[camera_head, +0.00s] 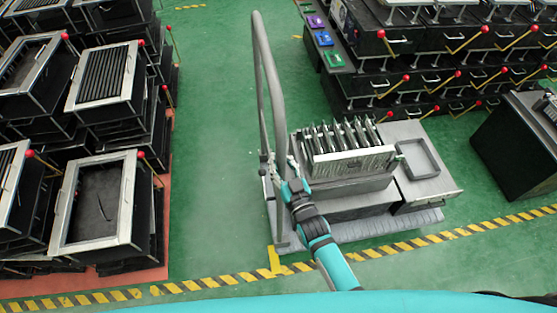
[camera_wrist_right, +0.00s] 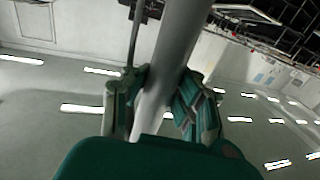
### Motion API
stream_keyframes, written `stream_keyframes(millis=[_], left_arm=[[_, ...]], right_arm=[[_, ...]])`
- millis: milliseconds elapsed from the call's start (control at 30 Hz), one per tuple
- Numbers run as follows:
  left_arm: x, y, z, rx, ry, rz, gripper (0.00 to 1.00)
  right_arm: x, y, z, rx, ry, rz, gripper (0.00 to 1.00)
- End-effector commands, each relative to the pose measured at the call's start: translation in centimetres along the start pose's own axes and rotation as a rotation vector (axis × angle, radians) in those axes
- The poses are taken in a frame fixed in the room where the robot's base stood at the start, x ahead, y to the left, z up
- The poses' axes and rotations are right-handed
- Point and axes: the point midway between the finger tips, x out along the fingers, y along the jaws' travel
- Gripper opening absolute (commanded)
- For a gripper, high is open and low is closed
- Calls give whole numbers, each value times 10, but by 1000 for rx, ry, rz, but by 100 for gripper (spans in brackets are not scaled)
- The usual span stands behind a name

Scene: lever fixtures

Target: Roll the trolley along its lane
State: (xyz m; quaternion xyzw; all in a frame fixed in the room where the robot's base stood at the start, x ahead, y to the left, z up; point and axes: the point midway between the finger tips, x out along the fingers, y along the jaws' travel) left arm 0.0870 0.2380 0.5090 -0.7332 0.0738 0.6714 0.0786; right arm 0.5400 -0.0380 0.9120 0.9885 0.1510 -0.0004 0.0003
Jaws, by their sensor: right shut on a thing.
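The trolley is a flat grey platform (camera_head: 406,222) with a tall grey tube handle (camera_head: 278,110) at its left end. It stands on the green floor and carries a metal fixture with a row of dark upright plates (camera_head: 350,162). My right gripper (camera_head: 279,170) is at the handle's near upright, low down. In the right wrist view the grey tube (camera_wrist_right: 172,70) passes between the two fingers (camera_wrist_right: 155,105), which are closed around it. The exact contact is partly hidden by the fingers. My left gripper is not in view.
A yellow-black striped line (camera_head: 200,283) crosses the floor in front. Stacked dark bins with red-knobbed levers (camera_head: 100,205) stand at the left, and more lever fixtures (camera_head: 400,75) at the back right. A dark cabinet (camera_head: 515,150) stands at the right. Green floor (camera_head: 215,130) is clear left of the trolley.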

Motion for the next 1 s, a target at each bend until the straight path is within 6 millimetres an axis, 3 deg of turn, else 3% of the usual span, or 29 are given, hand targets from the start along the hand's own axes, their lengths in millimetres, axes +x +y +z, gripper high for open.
stream_keyframes(millis=[33,233,267,500,800,1000], left_arm=[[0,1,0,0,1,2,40],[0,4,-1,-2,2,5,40],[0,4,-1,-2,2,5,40],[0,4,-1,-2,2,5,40],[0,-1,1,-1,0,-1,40],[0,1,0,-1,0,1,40]], right_arm=[[-5,0,9,-2,-19,-1,0],[-5,0,9,-2,-19,0,0],[-5,0,9,-2,-19,0,22],[-3,0,5,-1,-10,1,51],[-4,0,3,0,-6,1,51],[-32,1,4,0,-9,1,51]])
